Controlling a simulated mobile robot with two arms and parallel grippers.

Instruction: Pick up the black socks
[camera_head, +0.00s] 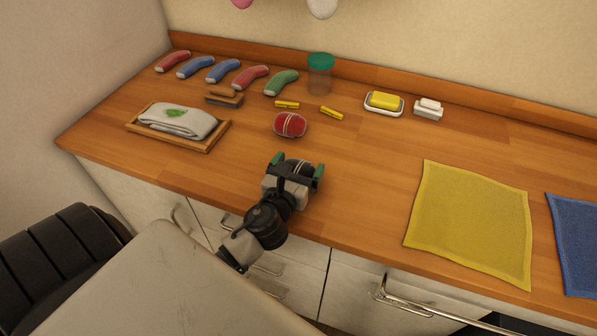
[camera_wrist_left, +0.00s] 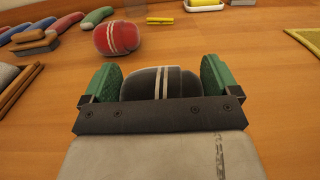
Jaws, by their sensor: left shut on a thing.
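The black socks (camera_wrist_left: 158,84) are a rolled dark bundle with pale stripes, seen between the green fingers of my left gripper (camera_wrist_left: 160,82) in the left wrist view. In the head view, my left gripper (camera_head: 298,166) is at the counter's front part, its green-padded fingers on either side of the black socks (camera_head: 299,168). It is shut on them. The gripper hides the lower part of the bundle, so I cannot tell whether it touches the counter. My right gripper is in neither view.
A red rolled bundle (camera_head: 290,125) lies just beyond. A wooden tray (camera_head: 208,146) with a folded cloth is at left. Several coloured socks, a brush (camera_head: 224,97), a jar (camera_head: 320,75) and a soap dish (camera_head: 384,103) stand behind. A yellow cloth (camera_head: 470,222) lies right; the counter between is clear.

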